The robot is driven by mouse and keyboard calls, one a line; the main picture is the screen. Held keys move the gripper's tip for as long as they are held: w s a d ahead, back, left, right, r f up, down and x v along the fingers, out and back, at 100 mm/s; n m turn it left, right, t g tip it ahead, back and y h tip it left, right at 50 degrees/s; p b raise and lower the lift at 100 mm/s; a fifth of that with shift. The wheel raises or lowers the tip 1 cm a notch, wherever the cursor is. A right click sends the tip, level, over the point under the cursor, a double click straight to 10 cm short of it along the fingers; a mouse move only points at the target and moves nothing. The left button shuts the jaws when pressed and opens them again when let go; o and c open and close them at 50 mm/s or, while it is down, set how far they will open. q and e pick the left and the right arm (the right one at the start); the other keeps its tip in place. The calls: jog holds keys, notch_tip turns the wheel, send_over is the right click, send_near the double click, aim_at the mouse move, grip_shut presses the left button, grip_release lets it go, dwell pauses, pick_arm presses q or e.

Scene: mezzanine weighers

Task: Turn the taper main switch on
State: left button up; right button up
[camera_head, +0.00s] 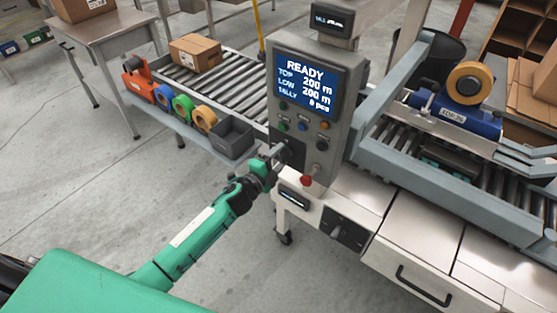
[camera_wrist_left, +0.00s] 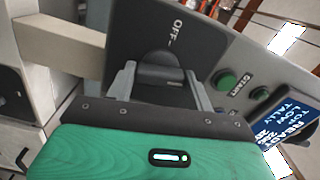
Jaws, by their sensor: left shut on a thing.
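The taper main switch is a dark plate (camera_wrist_left: 190,35) with a grey rotary handle (camera_wrist_left: 158,68), on the lower left of the grey control panel (camera_head: 340,110). An OFF label shows on the plate in the left wrist view; no ON label is visible there. My left gripper (camera_head: 276,153) is at this switch, its fingers on either side of the handle and shut on it. In the head view the gripper hides part of the switch plate (camera_head: 295,154). The panel screen (camera_head: 306,82) is lit and reads READY. My right gripper is not in view.
A green START button (camera_wrist_left: 226,79) sits close beside the switch plate. A roller conveyor (camera_head: 245,90) with a carton (camera_head: 195,53) and a grey bin (camera_head: 231,138) lie to the left. Open floor lies front left.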

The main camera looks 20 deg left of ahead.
pick_arm(q)
jog(key=shift+m, duration=1)
jog(key=shift+f, duration=0.1)
jog(key=o, duration=1)
jog(key=shift+b, duration=0.3)
jog(key=shift+s, duration=0.15)
jog(key=shift+b+v, duration=1.4)
jog(key=shift+v, duration=5.35)
